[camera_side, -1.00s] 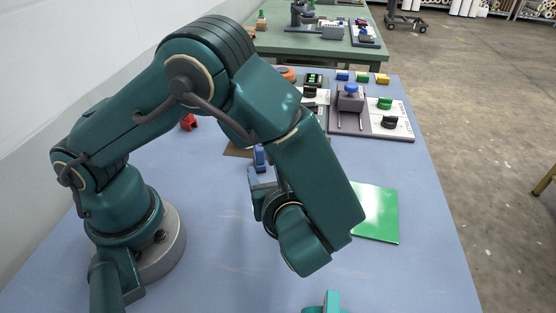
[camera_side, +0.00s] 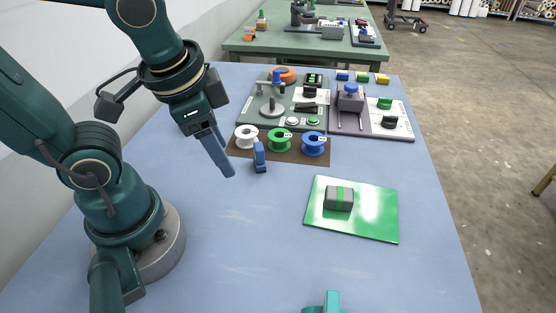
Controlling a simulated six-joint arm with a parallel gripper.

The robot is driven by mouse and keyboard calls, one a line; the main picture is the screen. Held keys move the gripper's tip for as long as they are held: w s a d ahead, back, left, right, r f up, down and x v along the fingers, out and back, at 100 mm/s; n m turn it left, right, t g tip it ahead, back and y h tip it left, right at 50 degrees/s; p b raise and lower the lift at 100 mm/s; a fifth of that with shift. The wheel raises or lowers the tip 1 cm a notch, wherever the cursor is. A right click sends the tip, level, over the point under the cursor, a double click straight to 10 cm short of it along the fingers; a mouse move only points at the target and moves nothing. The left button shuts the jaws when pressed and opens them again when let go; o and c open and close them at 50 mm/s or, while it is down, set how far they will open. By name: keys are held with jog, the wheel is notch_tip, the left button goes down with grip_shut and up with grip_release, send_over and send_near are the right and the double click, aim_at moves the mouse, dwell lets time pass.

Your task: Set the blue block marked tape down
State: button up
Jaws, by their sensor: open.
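White (camera_side: 246,137), green (camera_side: 280,140) and blue (camera_side: 313,144) spools stand on the brown mat (camera_side: 290,157). Control panels stand behind. The table's front middle (camera_side: 240,250) is clear.

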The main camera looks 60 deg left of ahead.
jog(key=r+n+t, duration=0.1)
jog(key=r+n+t+h, duration=0.1)
jog(key=n, duration=0.1)
jog(key=shift+w+d, duration=0.15)
jog(key=shift+d, duration=0.15)
dwell(1.1)
